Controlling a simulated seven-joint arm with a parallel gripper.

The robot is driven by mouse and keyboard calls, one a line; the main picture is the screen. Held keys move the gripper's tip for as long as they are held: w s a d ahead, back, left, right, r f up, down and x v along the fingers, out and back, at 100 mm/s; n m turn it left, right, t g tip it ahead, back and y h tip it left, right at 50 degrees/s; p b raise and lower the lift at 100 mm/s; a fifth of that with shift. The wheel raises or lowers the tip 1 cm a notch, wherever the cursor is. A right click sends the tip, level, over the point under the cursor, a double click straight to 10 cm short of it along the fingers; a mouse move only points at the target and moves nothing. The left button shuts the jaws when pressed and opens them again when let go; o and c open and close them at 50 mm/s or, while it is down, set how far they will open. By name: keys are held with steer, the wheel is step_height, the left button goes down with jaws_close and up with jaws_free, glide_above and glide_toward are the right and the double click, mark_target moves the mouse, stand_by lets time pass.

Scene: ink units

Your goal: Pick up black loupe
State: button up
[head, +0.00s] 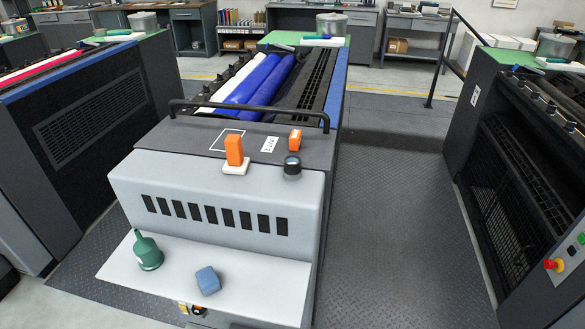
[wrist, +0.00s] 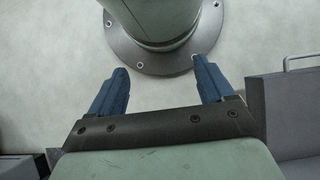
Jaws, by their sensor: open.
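The black loupe (head: 292,166) stands upright on the top front edge of the grey press unit (head: 215,188), to the right of an orange item on a white base. It is small and dark with a paler lower part. My gripper (wrist: 160,65) shows only in the wrist view. Its two blue fingers are spread wide with nothing between them. Beyond them is the round bolted foot of my own base on a pale floor. The loupe does not show in the wrist view, and my gripper is away from it.
Near the loupe are the orange item (head: 234,150) and a small orange block (head: 295,139). A black rail (head: 250,108) arches behind them. Open floor (head: 390,220) lies to the right.

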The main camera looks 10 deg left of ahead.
steer(key=w+a+r+t, duration=0.1)
steer(key=w+r, duration=0.3)
steer(key=w, duration=0.5)
steer(key=w+a+r+n+t, duration=0.1)
steer(key=w+a+r, duration=0.1)
steer(key=w+r, duration=0.45)
steer(key=w+a+r+t, duration=0.1)
steer(key=w+r+t, duration=0.1)
steer(key=w, duration=0.8)
steer(key=w+a+r+n+t, duration=0.1)
steer(key=w+a+r, duration=0.2)
steer(key=w+r, duration=0.65)
steer(key=w+a+r+t, duration=0.2)
steer(key=w+r, duration=0.5)
steer(key=r, duration=0.6)
step_height(320, 180, up, 40)
steer(key=n+t+y, duration=0.2)
steer(key=n, duration=0.3)
glide_above(293, 160)
steer(key=s+d, duration=0.2)
steer(key=s, duration=0.1)
steer(key=shift+x, duration=7.05)
steer(key=shift+w+d, duration=0.1)
steer(key=shift+d, duration=0.05)
steer(key=c, duration=1.1)
